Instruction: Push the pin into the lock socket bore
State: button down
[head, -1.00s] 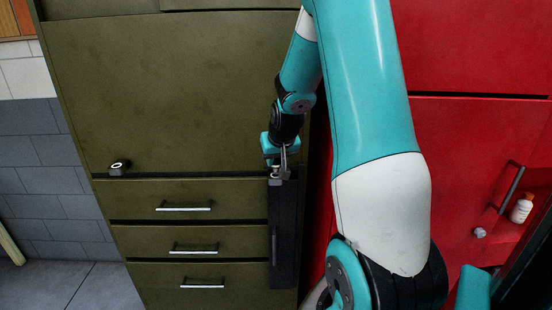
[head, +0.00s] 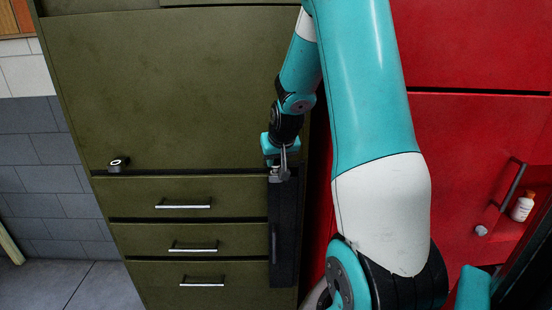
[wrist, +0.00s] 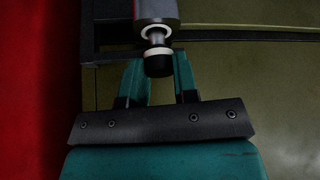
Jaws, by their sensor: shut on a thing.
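My gripper (head: 281,166) is low at the right edge of the olive cabinet, above a dark vertical panel. In the wrist view its two teal fingers (wrist: 158,72) stand on either side of a pin (wrist: 158,64) with a black end and are shut on it. A short metal shaft runs from the black end up to a pale ring on a grey cylindrical body (wrist: 155,12), which looks like the lock socket. The pin appears roughly in line with this body. How deep the shaft sits in the bore cannot be told. In the head view the pin is too small to make out.
A small dark fitting with a pale ring (head: 118,164) sits on the cabinet's left ledge. Drawers with bar handles (head: 183,206) lie below. A red cabinet (head: 455,150) stands close on the right, with a white bottle (head: 522,209) in its recess.

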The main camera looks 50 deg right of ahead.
jog(key=shift+f+b, duration=0.7)
jog(key=shift+f, duration=0.2)
jog(key=c, duration=0.8)
grip_release()
jog(key=shift+r, duration=0.1)
jog(key=b+v, duration=0.2)
jog(key=v, duration=1.5)
jog(key=shift+r, duration=0.2)
jog(key=shift+a, duration=0.15)
jog(key=a+f+n+g+y, duration=0.1)
jog(key=a+f+n+y, duration=0.2)
jog(key=a, duration=0.8)
jog(key=a+f+n+y, duration=0.15)
jog(key=a+n, duration=0.25)
jog(key=a, duration=0.7)
jog(key=s+a+f+n+g+y, duration=0.2)
jog(key=s+a+n, duration=0.5)
jog(key=s+a, duration=0.6)
jog(key=shift+a+f+g+y, duration=0.4)
jog(key=shift+a+g+y, duration=0.2)
jog(key=shift+g, duration=0.4)
